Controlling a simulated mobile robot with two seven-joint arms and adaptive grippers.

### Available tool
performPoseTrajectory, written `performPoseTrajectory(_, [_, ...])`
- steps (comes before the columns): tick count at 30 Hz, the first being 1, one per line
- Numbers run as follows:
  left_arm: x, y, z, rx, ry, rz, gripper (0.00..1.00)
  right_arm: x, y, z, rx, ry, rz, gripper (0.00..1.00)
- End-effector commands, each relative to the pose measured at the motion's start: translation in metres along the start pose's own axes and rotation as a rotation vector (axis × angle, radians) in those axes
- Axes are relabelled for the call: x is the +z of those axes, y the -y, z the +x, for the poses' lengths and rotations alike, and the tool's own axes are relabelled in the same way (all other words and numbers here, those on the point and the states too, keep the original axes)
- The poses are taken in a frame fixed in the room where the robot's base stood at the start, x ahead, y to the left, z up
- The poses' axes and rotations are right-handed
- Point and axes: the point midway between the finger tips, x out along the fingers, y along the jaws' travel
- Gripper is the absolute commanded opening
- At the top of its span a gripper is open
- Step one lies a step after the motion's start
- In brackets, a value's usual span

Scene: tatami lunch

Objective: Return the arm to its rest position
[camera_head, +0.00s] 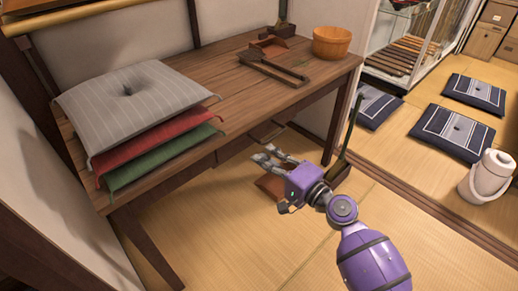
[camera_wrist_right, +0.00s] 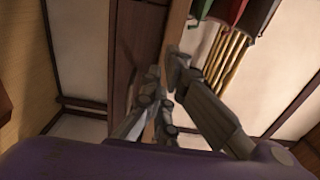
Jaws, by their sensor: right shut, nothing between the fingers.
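My right arm (camera_head: 368,258) comes in from the bottom right and reaches toward the front of the wooden table. My right gripper (camera_head: 264,153) is in front of the table edge, below the height of the tabletop in the picture. It is shut and empty. Its fingers also show in the right wrist view (camera_wrist_right: 166,66), with nothing held between them. My left gripper is in neither view.
A dustpan (camera_head: 270,188) lies partly behind my gripper. Floor cushions (camera_head: 455,128) and a white pot (camera_head: 487,177) are at right.

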Motion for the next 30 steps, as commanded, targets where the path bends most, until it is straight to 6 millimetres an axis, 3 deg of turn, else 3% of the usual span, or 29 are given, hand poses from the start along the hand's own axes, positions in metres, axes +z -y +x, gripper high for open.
performPoseTrajectory(3, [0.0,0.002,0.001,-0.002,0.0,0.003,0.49,0.001,0.0,-0.026,-0.001,0.0,0.0,0.0])
performPoseTrajectory(9, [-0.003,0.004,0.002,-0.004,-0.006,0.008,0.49,0.001,0.0,-0.053,-0.001,0.001,0.0,0.0])
performPoseTrajectory(19, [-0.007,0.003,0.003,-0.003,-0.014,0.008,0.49,0.0,0.001,-0.06,-0.002,0.0,-0.019,0.0])
performPoseTrajectory(24, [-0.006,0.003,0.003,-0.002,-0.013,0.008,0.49,0.0,-0.006,-0.058,0.058,-0.019,-0.242,0.0])
performPoseTrajectory(26, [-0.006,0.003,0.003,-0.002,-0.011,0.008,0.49,0.004,-0.019,-0.063,0.106,-0.028,-0.359,0.0])
performPoseTrajectory(30, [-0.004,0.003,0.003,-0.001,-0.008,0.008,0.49,0.025,-0.08,-0.104,0.283,-0.039,-0.629,0.0])
